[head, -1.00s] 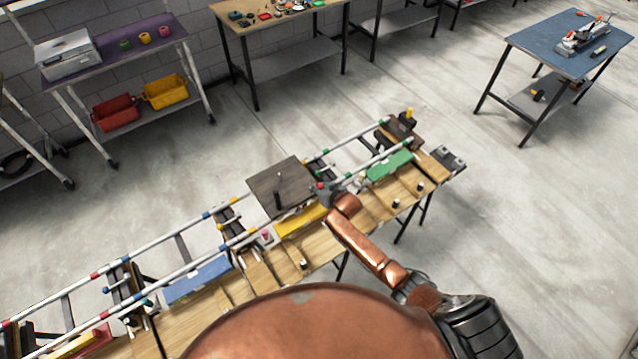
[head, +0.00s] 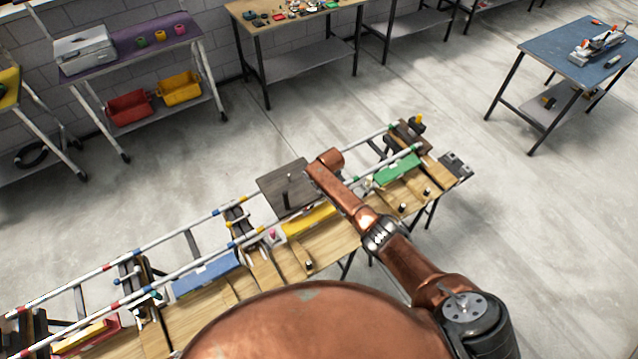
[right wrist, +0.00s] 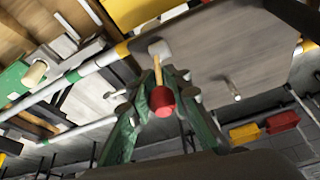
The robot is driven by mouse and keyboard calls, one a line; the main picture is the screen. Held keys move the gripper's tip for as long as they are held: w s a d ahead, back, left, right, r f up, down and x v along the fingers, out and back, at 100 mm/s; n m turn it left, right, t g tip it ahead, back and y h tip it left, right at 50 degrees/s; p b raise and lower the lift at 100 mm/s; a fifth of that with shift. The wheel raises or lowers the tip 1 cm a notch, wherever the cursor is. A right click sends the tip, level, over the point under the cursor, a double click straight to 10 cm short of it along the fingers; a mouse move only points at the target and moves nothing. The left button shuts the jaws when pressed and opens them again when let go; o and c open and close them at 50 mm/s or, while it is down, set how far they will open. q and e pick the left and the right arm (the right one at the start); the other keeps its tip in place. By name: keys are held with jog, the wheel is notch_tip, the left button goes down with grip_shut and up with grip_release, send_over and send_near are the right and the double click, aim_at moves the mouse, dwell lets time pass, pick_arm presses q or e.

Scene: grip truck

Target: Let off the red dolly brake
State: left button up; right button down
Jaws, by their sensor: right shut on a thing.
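The red brake knob (right wrist: 162,100) shows in the right wrist view on a pale wooden lever (right wrist: 157,70) that rises to a light block at the dolly's edge. My right gripper (right wrist: 158,88) has its green fingers on either side of the knob and is shut on it. The dolly (head: 280,190) is a dark flat board with a short upright post, sitting on the rails; its board also shows in the wrist view (right wrist: 205,60). In the head view my right arm covers the gripper and the knob. My left gripper is not in view.
White rails (head: 190,233) with coloured bands run diagonally along a wooden bench. Yellow (head: 310,220), blue (head: 205,276) and green (head: 397,169) blocks stand along its near side. Tables stand behind, with red (head: 130,106) and yellow (head: 180,88) bins on one shelf. The floor between is clear.

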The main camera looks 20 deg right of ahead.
dwell(0.4)
jog(key=c, duration=1.8)
grip_release()
jog(key=shift+o, duration=0.2)
jog(key=v, duration=1.2)
jog(key=shift+w, duration=0.1)
